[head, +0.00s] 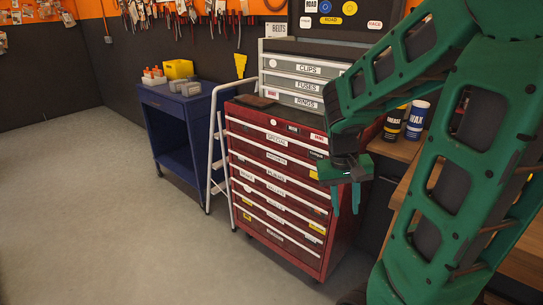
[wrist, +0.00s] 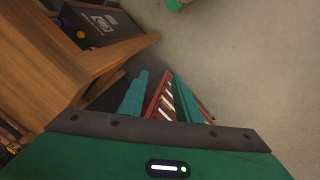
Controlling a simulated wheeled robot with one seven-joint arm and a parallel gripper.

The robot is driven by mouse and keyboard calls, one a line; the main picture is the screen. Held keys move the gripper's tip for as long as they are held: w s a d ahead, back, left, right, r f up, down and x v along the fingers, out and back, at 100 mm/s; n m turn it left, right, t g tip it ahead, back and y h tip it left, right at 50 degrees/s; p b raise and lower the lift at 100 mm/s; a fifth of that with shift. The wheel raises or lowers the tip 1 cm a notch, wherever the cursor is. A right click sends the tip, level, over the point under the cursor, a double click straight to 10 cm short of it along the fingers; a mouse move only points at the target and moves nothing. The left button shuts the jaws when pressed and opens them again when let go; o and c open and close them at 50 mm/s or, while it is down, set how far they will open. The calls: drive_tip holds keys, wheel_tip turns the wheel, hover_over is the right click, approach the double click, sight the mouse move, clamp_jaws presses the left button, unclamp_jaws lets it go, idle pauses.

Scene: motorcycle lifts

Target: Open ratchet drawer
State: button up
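A red tool cabinet (head: 272,168) with several labelled drawers stands in the middle of the head view. All its drawers look shut. The labels are small and I cannot read for certain which one says ratchet. My gripper (head: 346,207) hangs in front of the cabinet's right side in this view, fingers pointing down, apart and empty. In the wrist view my gripper (wrist: 161,76) shows two separated green fingers, with a strip of the red cabinet (wrist: 166,99) visible between them. I cannot tell the exact distance from the gripper to the drawer fronts.
A grey drawer unit (head: 305,83) labelled clips, fuses and rings sits on the cabinet. A blue cart (head: 187,110) and a white ladder-like frame (head: 215,150) stand to its left. A wooden bench (head: 398,148) with bottles is to the right. The floor (head: 100,220) at left is clear.

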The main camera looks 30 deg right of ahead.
drive_tip(key=w+d+f+n+h, duration=0.1)
drive_tip(key=w+d+f+h, duration=0.45)
drive_tip(key=w, duration=0.55)
drive_tip(key=n+t+h, duration=0.5)
drive_tip(key=n+t, duration=0.8)
drive_tip(key=n, duration=0.1)
approach(272, 152)
drive_tip(key=x, duration=0.8)
drive_tip(key=shift+w+d, duration=0.15)
drive_tip(key=shift+w, duration=0.1)
